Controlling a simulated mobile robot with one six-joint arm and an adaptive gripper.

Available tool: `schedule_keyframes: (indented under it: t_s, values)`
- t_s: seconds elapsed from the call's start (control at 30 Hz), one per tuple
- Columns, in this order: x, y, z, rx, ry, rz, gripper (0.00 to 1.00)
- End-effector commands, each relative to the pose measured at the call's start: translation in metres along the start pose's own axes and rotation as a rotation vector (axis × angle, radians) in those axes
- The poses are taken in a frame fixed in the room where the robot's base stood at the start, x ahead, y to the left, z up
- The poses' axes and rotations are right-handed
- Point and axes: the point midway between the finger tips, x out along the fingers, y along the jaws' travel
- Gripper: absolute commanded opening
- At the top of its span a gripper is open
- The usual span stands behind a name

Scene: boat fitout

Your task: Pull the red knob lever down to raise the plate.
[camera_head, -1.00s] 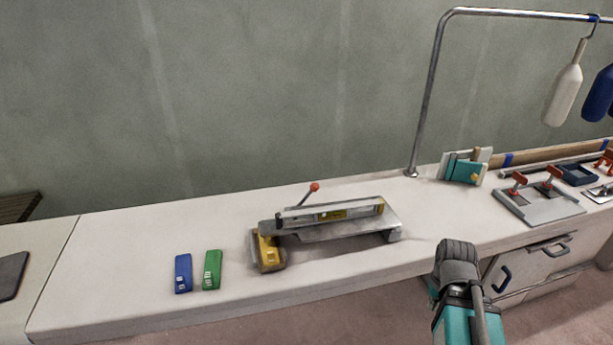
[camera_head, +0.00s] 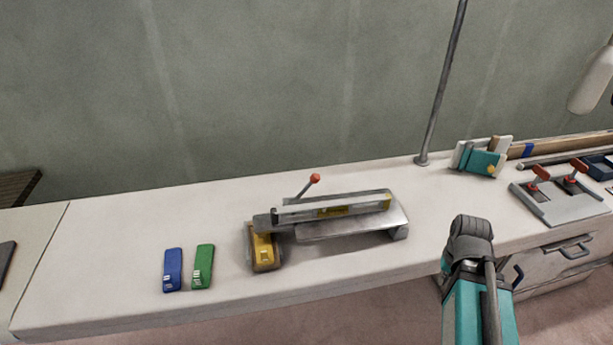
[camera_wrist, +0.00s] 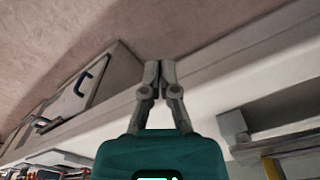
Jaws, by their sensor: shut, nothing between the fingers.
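The red knob lever (camera_head: 315,179) stands up at a slant behind a metal fixture on the bench, its thin rod leaning to the right. The grey metal plate (camera_head: 350,225) lies in front of it, with a long bar holding a yellow level (camera_head: 340,211) along its top. A yellow block (camera_head: 263,248) sits at the fixture's left end. In the head view my arm is at the lower right, apart from the fixture; its fingertips are hidden there. In the wrist view my gripper (camera_wrist: 160,68) is shut and empty, over the bench's front edge.
A blue block (camera_head: 173,270) and a green block (camera_head: 203,267) lie left of the fixture. A metal post (camera_head: 438,90), a teal block (camera_head: 485,163) and a plate with red-handled clamps (camera_head: 555,195) are to the right. Bench top is clear around the lever.

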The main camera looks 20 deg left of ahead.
Motion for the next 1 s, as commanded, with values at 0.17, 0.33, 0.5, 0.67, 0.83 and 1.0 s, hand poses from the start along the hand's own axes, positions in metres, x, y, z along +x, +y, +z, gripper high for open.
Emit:
schedule_keyframes:
  t_s: [0.17, 0.33, 0.5, 0.67, 0.83, 1.0]
  values:
    - [0.0, 0.0, -0.001, 0.001, 0.0, 0.001, 0.0]
    - [-0.003, -0.006, -0.005, 0.012, 0.002, 0.016, 0.0]
    - [-0.009, -0.015, -0.018, 0.053, 0.011, 0.061, 0.0]
    - [-0.018, -0.04, -0.036, 0.114, 0.037, 0.128, 0.0]
    - [-0.03, -0.076, -0.055, 0.194, 0.089, 0.206, 0.0]
    - [-0.044, -0.116, -0.073, 0.275, 0.164, 0.273, 0.0]
